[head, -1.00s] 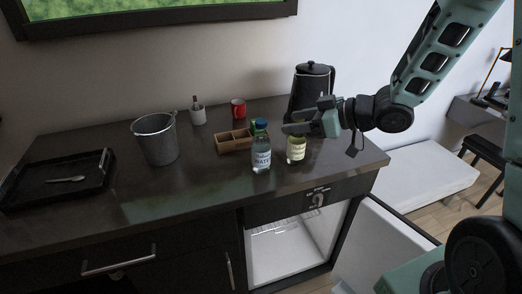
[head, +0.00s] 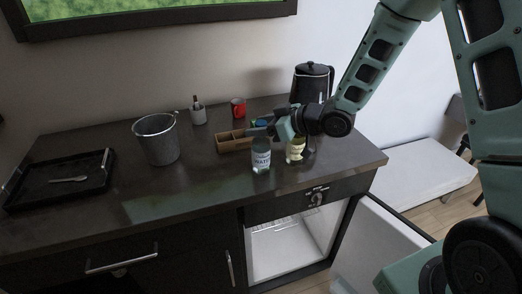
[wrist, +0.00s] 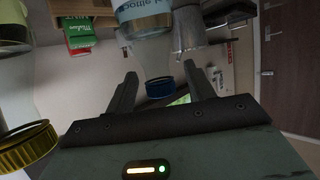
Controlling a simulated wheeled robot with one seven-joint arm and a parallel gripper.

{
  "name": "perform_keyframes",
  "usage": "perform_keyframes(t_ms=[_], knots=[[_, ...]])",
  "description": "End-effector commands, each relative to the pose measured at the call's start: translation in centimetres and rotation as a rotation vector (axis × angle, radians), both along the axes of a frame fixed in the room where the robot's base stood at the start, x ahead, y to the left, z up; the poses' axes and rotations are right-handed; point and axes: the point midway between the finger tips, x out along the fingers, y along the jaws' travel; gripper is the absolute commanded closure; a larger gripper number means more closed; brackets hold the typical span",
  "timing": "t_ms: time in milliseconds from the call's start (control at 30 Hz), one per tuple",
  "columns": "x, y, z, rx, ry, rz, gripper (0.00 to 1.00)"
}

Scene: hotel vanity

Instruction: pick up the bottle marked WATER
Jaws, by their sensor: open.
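The bottle marked WATER (head: 261,159) stands upright on the dark counter, clear with a white label. My gripper (head: 258,130) is at its top and partly hides its neck and cap. In the wrist view the water bottle's blue cap (wrist: 160,87) lies between my two open fingers (wrist: 160,76), with gaps on both sides. The label (wrist: 143,12) shows at the top edge there. A second bottle (head: 296,150), yellowish with a pale label, stands just right of it. Its gold cap (wrist: 26,146) shows at the left in the wrist view.
A wooden divided box (head: 230,146) sits behind and left of the water bottle. A metal bucket (head: 157,142), a red mug (head: 238,108) and a black kettle (head: 312,86) stand around it. A black tray (head: 88,178) lies far left. The counter front is clear.

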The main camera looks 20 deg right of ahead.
Motion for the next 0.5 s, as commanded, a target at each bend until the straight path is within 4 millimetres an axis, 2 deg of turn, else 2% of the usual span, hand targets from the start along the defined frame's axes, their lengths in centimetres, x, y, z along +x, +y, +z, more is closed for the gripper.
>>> perform_keyframes(t_ms=[67, 267, 500], knots=[[-0.02, -0.02, 0.0, 0.0, 0.0, 0.0, 0.46], [-0.03, -0.04, 0.01, 0.0, 0.0, 0.0, 0.99], [0.0, -0.03, 0.1, 0.001, -0.001, 0.0, 1.0]])
